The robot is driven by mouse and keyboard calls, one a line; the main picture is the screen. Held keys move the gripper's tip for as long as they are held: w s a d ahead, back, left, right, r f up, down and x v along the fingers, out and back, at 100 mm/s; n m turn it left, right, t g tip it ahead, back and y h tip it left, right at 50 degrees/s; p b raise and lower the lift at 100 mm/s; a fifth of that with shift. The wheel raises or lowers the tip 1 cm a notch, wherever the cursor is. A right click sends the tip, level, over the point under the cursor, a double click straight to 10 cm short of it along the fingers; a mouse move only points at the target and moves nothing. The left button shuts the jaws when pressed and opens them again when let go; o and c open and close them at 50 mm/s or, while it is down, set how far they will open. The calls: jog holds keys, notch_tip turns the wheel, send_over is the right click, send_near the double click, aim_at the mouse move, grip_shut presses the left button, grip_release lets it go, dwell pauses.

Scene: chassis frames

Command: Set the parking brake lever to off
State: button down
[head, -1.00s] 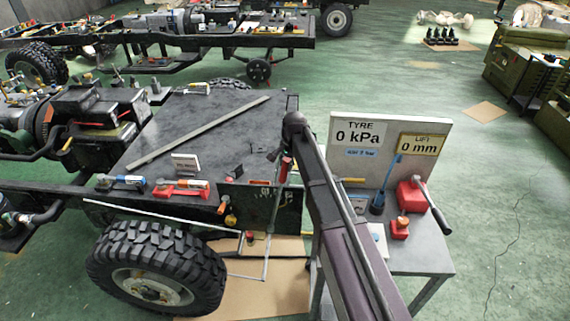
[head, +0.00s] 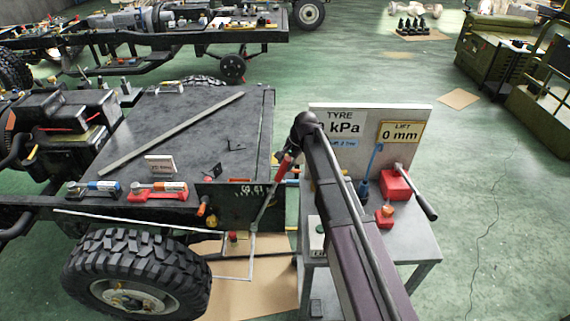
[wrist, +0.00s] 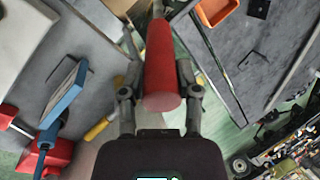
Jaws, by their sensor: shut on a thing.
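The parking brake lever appears as a thin grey rod with a red grip (head: 285,166) at the near right corner of the chassis. It leans up and to the right, beside the dark panel. In the wrist view the red grip (wrist: 161,62) is a smooth cylinder running away from the camera. My gripper (wrist: 158,76) has a finger on each side of the grip and is shut on it. In the head view my arm's end covers the top of the grip, and the fingers are hard to make out there.
A grey bench (head: 400,238) stands close on the right, with a gauge board (head: 345,158), a red box with a lever (head: 395,185) and a blue tool (head: 363,187). A big tyre (head: 135,275) is at the lower left.

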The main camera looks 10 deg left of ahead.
jog(key=shift+c, duration=1.7)
grip_release()
jog(key=shift+d+f, duration=0.1)
jog(key=shift+d, duration=0.5)
jog(key=shift+a, duration=0.3)
jog(key=shift+w+d+r+p, duration=0.1)
jog(key=shift+w+r+p, duration=0.1)
jog(key=shift+r+p, duration=0.3)
jog(key=s+d+f+n+h, duration=0.2)
jog(key=s+d+n, duration=0.3)
jog(key=s+d, duration=1.8)
jog(key=d+h+b, duration=0.1)
jog(key=d, duration=0.2)
jog(key=shift+n+h, duration=0.3)
jog(key=shift+h, duration=0.1)
